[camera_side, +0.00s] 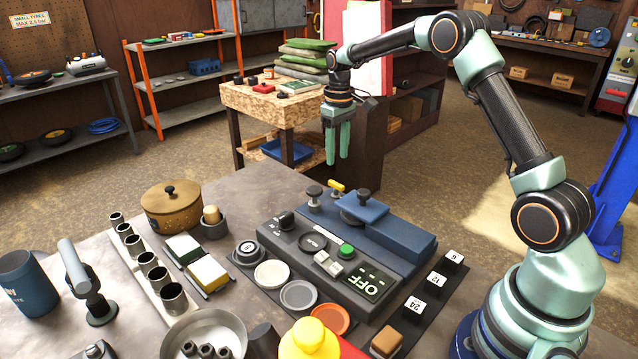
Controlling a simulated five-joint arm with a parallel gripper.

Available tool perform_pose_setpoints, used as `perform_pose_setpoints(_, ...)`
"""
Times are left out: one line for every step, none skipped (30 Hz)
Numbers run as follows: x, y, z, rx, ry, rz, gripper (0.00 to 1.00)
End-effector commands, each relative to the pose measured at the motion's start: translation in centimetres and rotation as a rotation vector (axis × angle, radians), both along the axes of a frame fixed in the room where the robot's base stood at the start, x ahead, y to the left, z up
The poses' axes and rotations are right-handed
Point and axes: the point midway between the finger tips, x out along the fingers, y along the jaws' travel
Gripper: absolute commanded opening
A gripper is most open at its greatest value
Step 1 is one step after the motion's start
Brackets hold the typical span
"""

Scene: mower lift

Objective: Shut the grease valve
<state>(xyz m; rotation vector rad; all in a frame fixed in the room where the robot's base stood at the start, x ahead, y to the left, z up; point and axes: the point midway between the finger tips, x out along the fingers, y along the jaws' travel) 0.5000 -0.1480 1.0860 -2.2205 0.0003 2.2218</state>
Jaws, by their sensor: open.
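My gripper (337,158) hangs pointing down, with its two pale green fingers apart and nothing between them. It is in the air above the far edge of the grey bench. Below it, a small yellow handle (337,187) shows behind the blue-topped unit; it may be the grease valve, but its body is hidden and I cannot tell its setting. A black knob (314,196) stands just left of it. Another black knob (364,196) stands on the blue block to its right. No part is clearly marked as the grease valve.
A dark control panel (310,243) with a display reading OFF fills the bench middle. A lidded brown pot (171,208), a row of metal cups (150,266), a grey lever-like tool (80,272) and a yellow-topped item (310,338) crowd the left and front. Open air surrounds my gripper.

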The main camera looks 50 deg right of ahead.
Motion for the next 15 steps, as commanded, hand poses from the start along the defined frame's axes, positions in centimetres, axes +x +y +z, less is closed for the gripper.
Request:
perform_pose_setpoints(-0.1, 0.1, -1.2, 0.002, 0.005, 0.0, 0.47)
perform_pose_setpoints(-0.1, 0.1, -1.8, 0.001, 0.005, 0.0, 0.47)
perform_pose_setpoints(-0.1, 0.1, -2.5, 0.001, 0.004, 0.0, 0.47)
perform_pose_setpoints(-0.1, 0.1, -3.1, 0.001, 0.004, 0.0, 0.47)
perform_pose_setpoints(-0.1, 0.1, -3.7, 0.001, 0.005, 0.0, 0.47)
perform_pose_setpoints(-0.1, 0.1, -4.3, 0.001, 0.004, 0.0, 0.47)
perform_pose_setpoints(-0.1, 0.1, -4.8, 0.001, 0.004, 0.0, 0.47)
perform_pose_setpoints(-0.1, 0.1, -5.2, 0.001, 0.004, 0.0, 0.47)
perform_pose_setpoints(-0.1, 0.1, -5.8, 0.001, 0.002, 0.0, 0.47)
perform_pose_setpoints(-0.1, 0.1, -6.1, 0.001, 0.002, 0.0, 0.47)
perform_pose_setpoints(-0.1, 0.1, -6.4, 0.001, 0.002, 0.0, 0.47)
perform_pose_setpoints(-0.1, 0.1, -6.8, 0.0, 0.001, 0.0, 0.47)
perform_pose_setpoints(0.0, 0.0, -7.0, 0.0, 0.001, 0.0, 0.47)
perform_pose_setpoints(0.0, 0.0, -7.2, 0.0, 0.001, 0.0, 0.47)
perform_pose_setpoints(0.0, 0.0, -7.4, 0.0, 0.001, 0.0, 0.47)
